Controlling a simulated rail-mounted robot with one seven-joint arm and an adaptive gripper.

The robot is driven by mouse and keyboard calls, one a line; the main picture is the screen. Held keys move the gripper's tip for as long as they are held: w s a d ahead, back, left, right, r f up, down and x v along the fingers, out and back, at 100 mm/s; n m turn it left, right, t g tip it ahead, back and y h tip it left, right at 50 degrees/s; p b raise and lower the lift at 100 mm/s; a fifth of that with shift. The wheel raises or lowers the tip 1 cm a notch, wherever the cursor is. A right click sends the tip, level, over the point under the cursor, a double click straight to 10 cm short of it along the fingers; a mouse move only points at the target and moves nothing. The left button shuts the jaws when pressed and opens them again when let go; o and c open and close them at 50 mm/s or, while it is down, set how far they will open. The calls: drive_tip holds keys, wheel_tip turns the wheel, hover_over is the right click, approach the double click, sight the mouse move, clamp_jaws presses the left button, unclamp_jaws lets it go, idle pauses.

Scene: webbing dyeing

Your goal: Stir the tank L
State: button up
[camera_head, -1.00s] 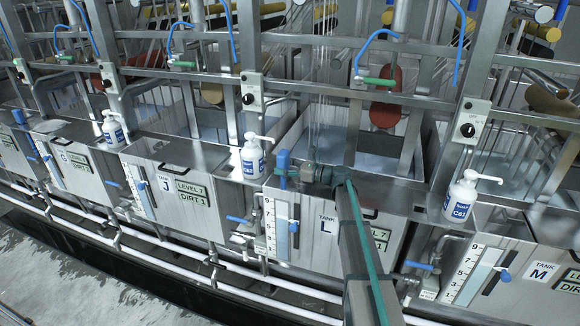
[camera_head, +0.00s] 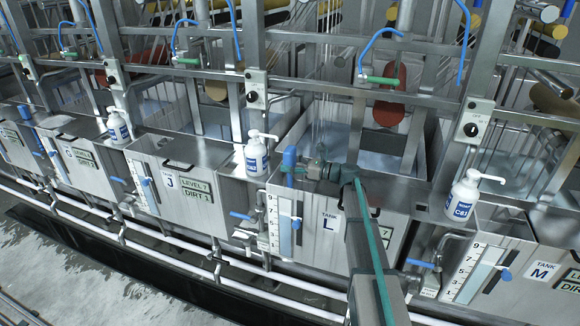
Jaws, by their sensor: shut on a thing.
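Tank L (camera_head: 365,240) is a steel tank at the middle right, with a "TANK L" label on its front. Its open basin (camera_head: 390,160) lies behind the front ledge, with pale liquid partly visible. My gripper (camera_head: 293,169) is over the front left corner of tank L, at the end of my arm, which crosses the tank's front. It is shut on a blue upright handle-like piece (camera_head: 289,156). The fingers are small and partly hidden, and I cannot see what lies below the blue piece.
White pump bottles stand on the ledge left (camera_head: 256,157) and right (camera_head: 463,197) of tank L. A level gauge (camera_head: 280,225) with blue valves is on its left front. Steel posts and rails, a red roller (camera_head: 390,95) and hanging strands (camera_head: 320,115) stand above and behind. Tank J (camera_head: 178,180) is left, tank M (camera_head: 540,272) right.

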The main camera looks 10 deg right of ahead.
sight(290, 149)
wheel_tip(290, 149, up, 10)
drive_tip(key=p, duration=0.4)
drive_tip(key=shift+f+p, duration=0.15)
drive_tip(key=shift+p, duration=0.25)
wheel_tip(290, 149, up, 11)
idle(0.4)
